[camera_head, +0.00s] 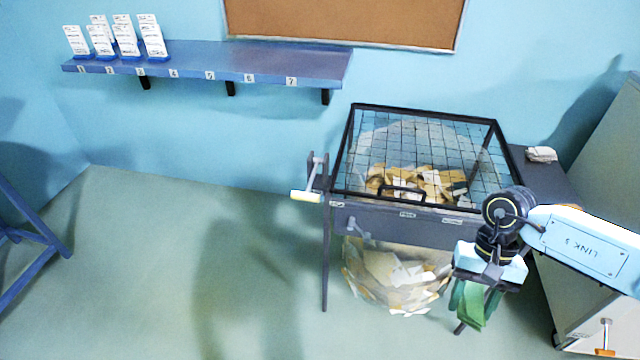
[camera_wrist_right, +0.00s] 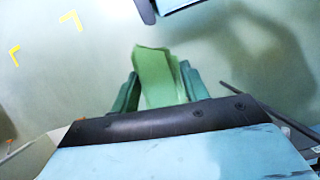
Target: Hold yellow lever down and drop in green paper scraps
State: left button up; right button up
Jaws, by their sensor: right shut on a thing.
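A green paper scrap (camera_head: 473,306) hangs from my right gripper (camera_head: 470,296), in front of the right side of the wire-topped bin. In the right wrist view, the green paper (camera_wrist_right: 154,77) stands between the two green fingers of the right gripper (camera_wrist_right: 160,82), which are shut on it. The bin (camera_head: 408,212) has a dark frame and a mesh lid with a handle. A crank with a pale yellow grip (camera_head: 306,196) sticks out at the bin's left side; nothing touches it. My left gripper is not in view.
Tan and white scraps (camera_head: 420,184) lie inside the bin, with more in the clear drum (camera_head: 395,275) below. A dark side table (camera_head: 545,175) with a white bundle and a grey cabinet (camera_head: 608,150) stand at right.

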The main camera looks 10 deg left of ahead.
jog(key=w+d+r+m+t, duration=0.2)
jog(key=w+r+m+t, duration=0.4)
jog(key=w+m, duration=0.8)
jog(key=w+d+r+m+t, duration=0.25)
jog(key=w+r+m, duration=0.65)
jog(key=m, duration=1.1)
notch_tip(320, 180, down, 10)
jog(key=a, duration=0.1)
jog(key=shift+h, duration=0.3)
jog(key=shift+s+f+t, duration=0.1)
jog(key=shift+t, duration=0.15)
